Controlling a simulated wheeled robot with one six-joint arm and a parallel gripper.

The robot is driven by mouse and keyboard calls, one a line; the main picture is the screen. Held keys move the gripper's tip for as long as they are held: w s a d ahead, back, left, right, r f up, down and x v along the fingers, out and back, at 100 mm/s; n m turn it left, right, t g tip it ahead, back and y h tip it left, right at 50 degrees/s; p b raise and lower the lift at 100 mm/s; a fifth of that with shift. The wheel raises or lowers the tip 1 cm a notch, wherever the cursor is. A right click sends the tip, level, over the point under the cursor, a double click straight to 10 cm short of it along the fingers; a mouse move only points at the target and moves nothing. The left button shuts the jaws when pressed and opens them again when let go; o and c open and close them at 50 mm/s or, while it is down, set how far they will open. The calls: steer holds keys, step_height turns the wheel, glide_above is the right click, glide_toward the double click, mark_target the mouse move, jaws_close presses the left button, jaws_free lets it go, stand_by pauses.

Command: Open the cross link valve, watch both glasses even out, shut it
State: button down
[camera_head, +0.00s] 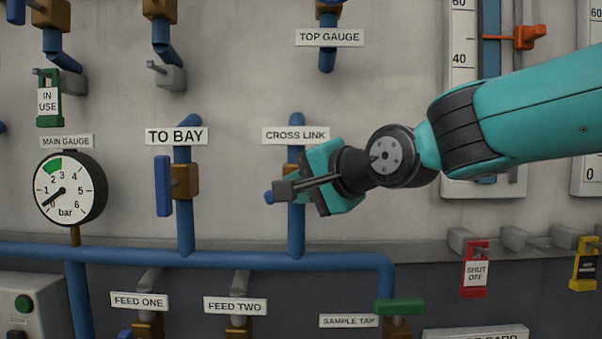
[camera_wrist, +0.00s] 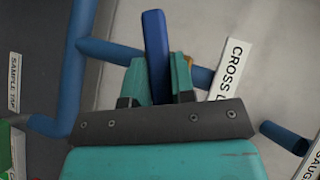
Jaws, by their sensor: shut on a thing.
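The cross link valve stands under the CROSS LINK label (camera_head: 296,134), on a vertical blue pipe (camera_head: 296,235). My gripper (camera_head: 290,188) is shut on its blue handle (camera_wrist: 154,32); the wrist view shows a finger on each side. The handle lies across its pipe (camera_wrist: 115,54), and its tip (camera_head: 268,197) shows left of my gripper. The gripper hides most of the valve body. One sight glass (camera_head: 490,35) with a numbered scale shows at upper right, blue inside at its visible top; my arm hides its middle. A second scale (camera_head: 592,150) is cut off at the right edge.
The TO BAY valve's blue handle (camera_head: 163,186) stands along its pipe, close left. The main gauge (camera_head: 70,189) is further left. A red SHUT OFF tag (camera_head: 475,270) hangs below my arm. The sample tap's green handle (camera_head: 399,306) is lower right.

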steer(key=n+h+p, duration=0.1)
steer(key=h+p, duration=0.1)
steer(key=p, duration=0.1)
steer(key=n+g+h+p, duration=0.1)
steer(key=n+h+p, duration=0.1)
steer(key=h+p, duration=0.1)
steer(key=a+n+g+h+p, duration=0.1)
steer(key=n+h+p, duration=0.1)
steer(key=h+p, duration=0.1)
steer(key=shift+r, duration=0.35)
steer(key=shift+h, duration=0.3)
steer(key=c, duration=1)
jaws_free()
steer(key=shift+o, duration=0.2)
